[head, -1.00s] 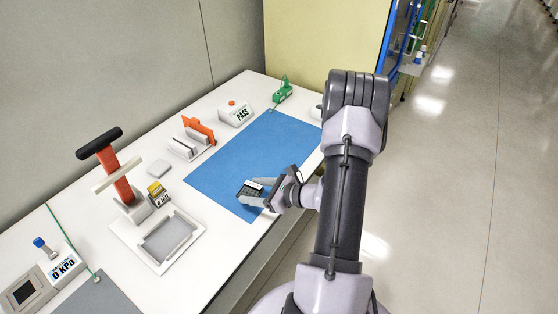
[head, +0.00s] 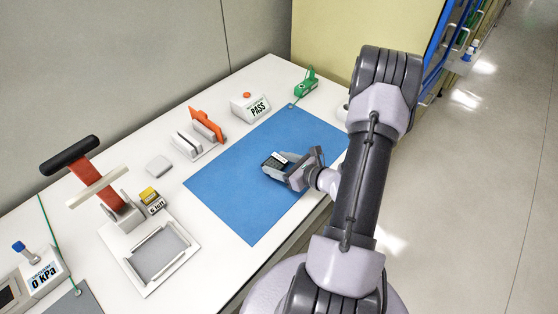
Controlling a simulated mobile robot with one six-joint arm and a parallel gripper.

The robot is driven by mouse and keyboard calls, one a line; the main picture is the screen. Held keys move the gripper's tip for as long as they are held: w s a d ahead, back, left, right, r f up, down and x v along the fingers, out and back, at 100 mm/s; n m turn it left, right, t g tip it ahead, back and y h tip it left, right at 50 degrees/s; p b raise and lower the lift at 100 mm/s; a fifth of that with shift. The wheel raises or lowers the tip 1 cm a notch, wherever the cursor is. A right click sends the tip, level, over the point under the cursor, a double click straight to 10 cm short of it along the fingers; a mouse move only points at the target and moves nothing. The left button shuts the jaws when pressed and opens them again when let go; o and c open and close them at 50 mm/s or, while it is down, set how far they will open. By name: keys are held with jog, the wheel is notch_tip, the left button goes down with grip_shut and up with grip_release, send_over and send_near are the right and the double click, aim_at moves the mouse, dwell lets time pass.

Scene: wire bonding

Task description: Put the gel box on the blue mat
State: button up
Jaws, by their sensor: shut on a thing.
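The gel box (head: 273,166) is a small dark box with a pale label strip, held at the end of my gripper (head: 282,168). My gripper is shut on it, over the right middle part of the blue mat (head: 228,200). The mat lies flat on the white bench. I cannot tell whether the box touches the mat or hangs just above it. The gripper fingers hide part of the box's sides.
A white tray with a grey inset (head: 160,254) and a red-armed press (head: 92,180) stand left of the mat. A rack with an orange piece (head: 200,138), a PASS box (head: 250,106) and a green clip (head: 306,84) stand behind it. Most of the mat is bare.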

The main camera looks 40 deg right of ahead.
jog(key=shift+s+f, duration=0.1)
jog(key=shift+f, duration=0.85)
jog(key=shift+d+r, duration=0.15)
jog(key=shift+d, duration=0.05)
jog(key=shift+a+r, duration=0.1)
jog(key=shift+a, duration=0.05)
jog(key=o, duration=1.4)
jog(key=shift+f, duration=0.2)
jog(key=shift+c, duration=0.2)
jog(key=shift+r, duration=0.1)
